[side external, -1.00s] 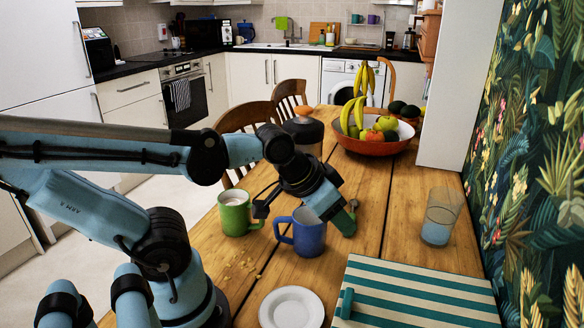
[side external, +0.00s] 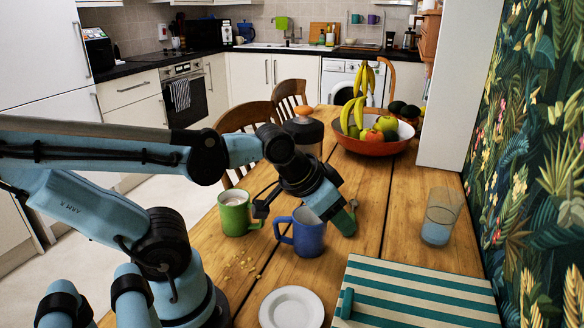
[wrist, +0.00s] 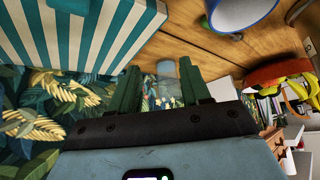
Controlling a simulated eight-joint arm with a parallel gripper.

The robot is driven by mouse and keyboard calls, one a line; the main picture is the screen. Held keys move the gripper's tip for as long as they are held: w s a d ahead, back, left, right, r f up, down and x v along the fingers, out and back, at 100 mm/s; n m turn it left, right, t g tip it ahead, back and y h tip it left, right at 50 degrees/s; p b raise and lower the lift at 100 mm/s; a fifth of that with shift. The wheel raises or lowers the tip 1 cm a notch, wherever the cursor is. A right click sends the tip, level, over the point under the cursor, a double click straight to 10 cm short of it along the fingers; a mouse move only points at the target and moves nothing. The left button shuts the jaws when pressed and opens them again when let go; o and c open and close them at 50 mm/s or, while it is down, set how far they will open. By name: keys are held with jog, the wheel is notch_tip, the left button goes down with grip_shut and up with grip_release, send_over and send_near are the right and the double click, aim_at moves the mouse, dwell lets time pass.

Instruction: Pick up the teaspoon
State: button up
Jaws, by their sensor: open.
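I cannot make out a teaspoon for certain in either view. My gripper (side external: 346,216) is tilted over the table, just behind and right of a blue mug (side external: 307,232), which partly overlaps it in the side view. A thin greyish-green piece shows beside the gripper's end there; I cannot tell if it is a finger or a spoon. In the wrist view my gripper (wrist: 159,66) has its two dark green fingers apart, with nothing visible held between them. The blue mug (wrist: 238,12) shows at the top edge of that view.
A green mug (side external: 235,215) stands left of the blue one. A clear glass (side external: 440,218) stands right, near the patterned wall. A fruit bowl (side external: 373,146) is behind.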

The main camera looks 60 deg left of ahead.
jog(key=shift+o, duration=0.2)
jog(key=shift+o, duration=0.8)
jog(key=n+g, duration=0.7)
jog(key=n, duration=0.3)
send_over(351, 214)
jog(key=s+d, duration=0.1)
jog(key=d, duration=0.2)
jog(key=f, duration=0.8)
jog(key=shift+s+a, duration=0.1)
jog(key=shift+a, duration=0.1)
jog(key=shift+a+f, duration=0.25)
jog(key=shift+f, duration=1.1)
jog(key=shift+a+f, duration=0.2)
jog(key=shift+f, duration=1.1)
